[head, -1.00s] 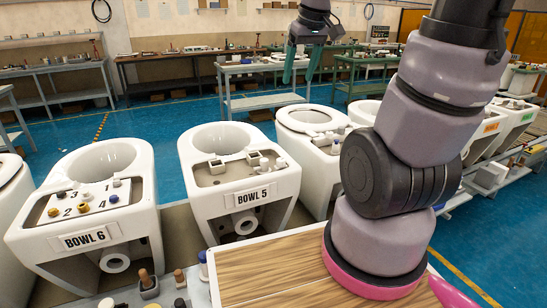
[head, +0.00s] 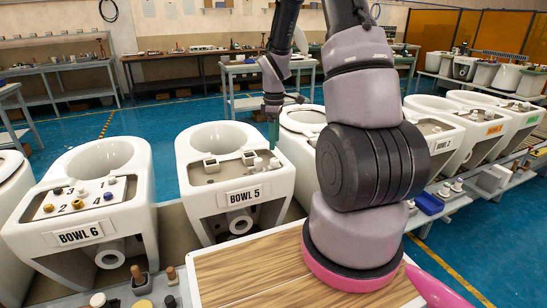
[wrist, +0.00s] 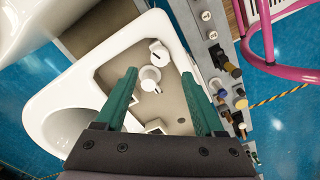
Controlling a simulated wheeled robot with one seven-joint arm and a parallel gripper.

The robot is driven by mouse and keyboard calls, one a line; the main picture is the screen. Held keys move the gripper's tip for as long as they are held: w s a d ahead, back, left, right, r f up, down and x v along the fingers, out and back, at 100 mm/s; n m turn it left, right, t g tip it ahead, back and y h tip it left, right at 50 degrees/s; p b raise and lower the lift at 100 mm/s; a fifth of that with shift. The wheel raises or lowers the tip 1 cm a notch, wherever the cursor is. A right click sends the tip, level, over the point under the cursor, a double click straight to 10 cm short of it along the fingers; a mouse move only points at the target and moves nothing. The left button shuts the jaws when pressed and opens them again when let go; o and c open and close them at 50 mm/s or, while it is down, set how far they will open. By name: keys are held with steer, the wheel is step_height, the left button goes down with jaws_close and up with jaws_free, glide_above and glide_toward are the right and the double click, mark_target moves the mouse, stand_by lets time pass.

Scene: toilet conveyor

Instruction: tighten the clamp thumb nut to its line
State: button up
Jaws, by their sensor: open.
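My gripper (head: 272,128) is above the back right of the BOWL 5 unit (head: 228,208), fingers pointing down. In the wrist view my gripper (wrist: 159,76) is open, its two green fingers apart with nothing held between them. Two small white fittings stand on the unit's deck: a round capped one (wrist: 150,76) lies between the fingertips in the picture, and another (wrist: 159,51) is just beyond. They also show in the head view, the left one (head: 258,164) and the right one (head: 274,163). I cannot tell which is the thumb nut, and no line is readable.
Square pale sockets (head: 211,165) stand on the same deck. The BOWL 6 unit (head: 80,237) is to the left and more bowls stand to the right. A wooden board (head: 250,270) is in front. A grey ledge (wrist: 208,55) with several small knobs runs beside the bowl.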

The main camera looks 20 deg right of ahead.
mark_target(275, 159)
step_height(275, 159, down, 7)
steer(key=shift+f, duration=0.1)
stand_by(0.3)
jaws_close()
